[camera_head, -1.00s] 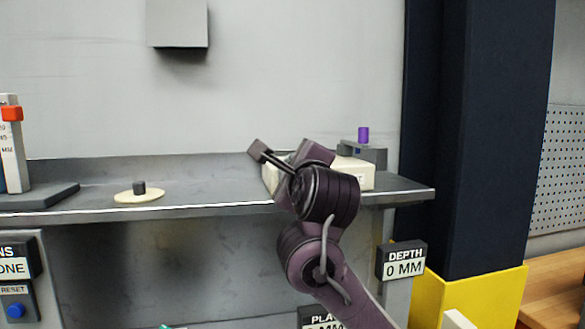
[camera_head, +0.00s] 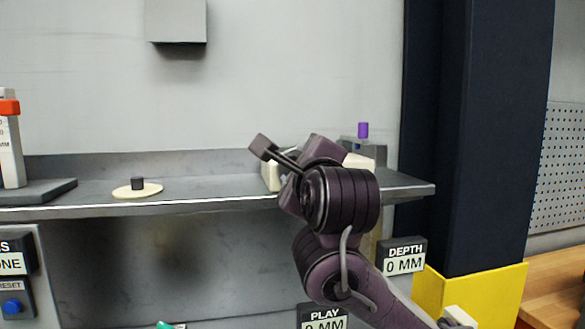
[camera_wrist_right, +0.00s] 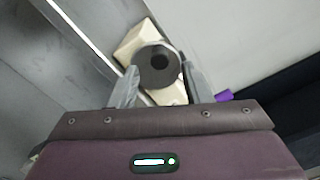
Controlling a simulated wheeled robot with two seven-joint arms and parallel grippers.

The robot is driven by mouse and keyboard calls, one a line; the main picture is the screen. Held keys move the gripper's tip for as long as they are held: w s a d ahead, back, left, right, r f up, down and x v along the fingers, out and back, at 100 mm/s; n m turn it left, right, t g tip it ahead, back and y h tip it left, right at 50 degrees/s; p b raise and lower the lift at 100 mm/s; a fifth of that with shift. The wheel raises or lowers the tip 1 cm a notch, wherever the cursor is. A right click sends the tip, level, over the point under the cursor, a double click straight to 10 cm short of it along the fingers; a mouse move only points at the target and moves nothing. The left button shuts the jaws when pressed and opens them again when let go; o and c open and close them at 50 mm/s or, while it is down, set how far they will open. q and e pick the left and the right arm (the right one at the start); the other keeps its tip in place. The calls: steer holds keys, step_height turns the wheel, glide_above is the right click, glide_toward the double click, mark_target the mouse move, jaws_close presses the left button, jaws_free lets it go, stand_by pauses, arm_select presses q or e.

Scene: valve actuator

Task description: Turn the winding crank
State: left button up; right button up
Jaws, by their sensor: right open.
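A cream box (camera_head: 272,172) sits at the right end of the grey shelf, mostly behind my right arm. A purple knob (camera_head: 363,130) stands upright at its back right, above a grey block. In the wrist view, the purple knob (camera_wrist_right: 224,96) shows outside my right finger, near the gripper body. My right gripper (camera_wrist_right: 158,63) is open. A dark round part (camera_wrist_right: 158,66) with a darker centre lies between its fingers, over the cream box; contact cannot be told. The crank's arm is not clearly visible. My left gripper is not in view.
The shelf (camera_head: 215,180) has a cream disc (camera_head: 150,189) with a dark peg and a gauge stand with a red slider (camera_head: 9,107) at left. A dark column with a yellow base (camera_head: 490,290) stands at right. The DEPTH sign (camera_head: 405,262) reads 0 MM.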

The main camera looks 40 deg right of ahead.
steer(key=shift+v, duration=1.45)
